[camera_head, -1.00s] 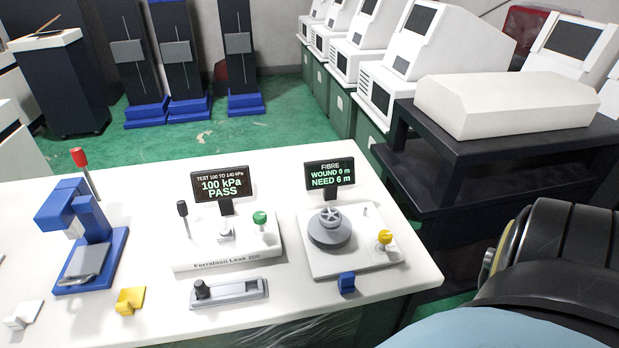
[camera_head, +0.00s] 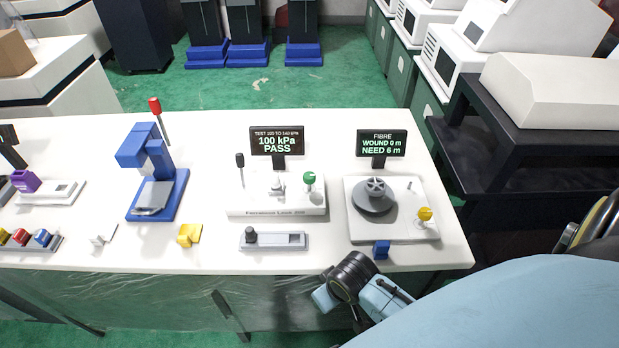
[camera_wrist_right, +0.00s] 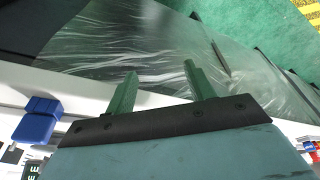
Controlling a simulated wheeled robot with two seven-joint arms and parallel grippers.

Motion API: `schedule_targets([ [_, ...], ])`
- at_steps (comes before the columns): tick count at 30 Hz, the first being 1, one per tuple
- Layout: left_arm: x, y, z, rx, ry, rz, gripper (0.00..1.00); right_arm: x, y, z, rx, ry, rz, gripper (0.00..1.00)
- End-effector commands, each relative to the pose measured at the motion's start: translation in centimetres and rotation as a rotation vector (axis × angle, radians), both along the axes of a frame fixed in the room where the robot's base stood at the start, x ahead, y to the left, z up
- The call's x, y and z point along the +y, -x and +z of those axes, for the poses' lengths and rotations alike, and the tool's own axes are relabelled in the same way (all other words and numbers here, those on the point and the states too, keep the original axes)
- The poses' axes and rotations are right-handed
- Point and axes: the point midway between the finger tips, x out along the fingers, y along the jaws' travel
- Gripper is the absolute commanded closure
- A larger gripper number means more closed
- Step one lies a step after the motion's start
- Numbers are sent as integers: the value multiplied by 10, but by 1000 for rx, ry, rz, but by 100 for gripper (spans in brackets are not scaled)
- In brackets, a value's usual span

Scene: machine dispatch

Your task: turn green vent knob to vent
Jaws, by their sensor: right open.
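The green vent knob (camera_head: 309,179) stands upright on the right side of the white leak tester (camera_head: 276,208). The tester's display (camera_head: 276,141) reads 100 kPa PASS. My right gripper (camera_wrist_right: 157,82) is open and empty in the right wrist view, with its two green fingers apart over the plastic-wrapped table front. In the head view my right wrist shows at the table's front edge, below and right of the tester, well apart from the knob; its fingers are hard to make out there. My left gripper is not in view.
The fibre winder (camera_head: 388,229) with a yellow knob (camera_head: 424,214) stands right of the tester. A grey slider box (camera_head: 273,240) lies before the tester. A blue press (camera_head: 155,175) stands left.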

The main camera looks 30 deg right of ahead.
Motion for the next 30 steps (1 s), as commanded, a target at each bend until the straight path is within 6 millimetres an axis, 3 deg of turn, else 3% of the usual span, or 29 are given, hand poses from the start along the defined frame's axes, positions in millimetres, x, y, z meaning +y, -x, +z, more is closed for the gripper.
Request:
schedule_targets([
  [1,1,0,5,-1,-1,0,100,-3,-22,23,-21,1,-26,46],
  [8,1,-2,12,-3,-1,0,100,-21,-93,81,-48,3,-178,46],
  [15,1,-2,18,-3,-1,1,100,-58,-182,160,-96,13,-426,46],
  [19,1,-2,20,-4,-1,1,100,-75,-210,198,-116,14,-539,46],
  [24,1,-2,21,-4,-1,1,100,-86,-225,222,-129,12,-614,46],
  [30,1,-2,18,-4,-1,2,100,-91,-232,207,-127,13,-628,46],
])
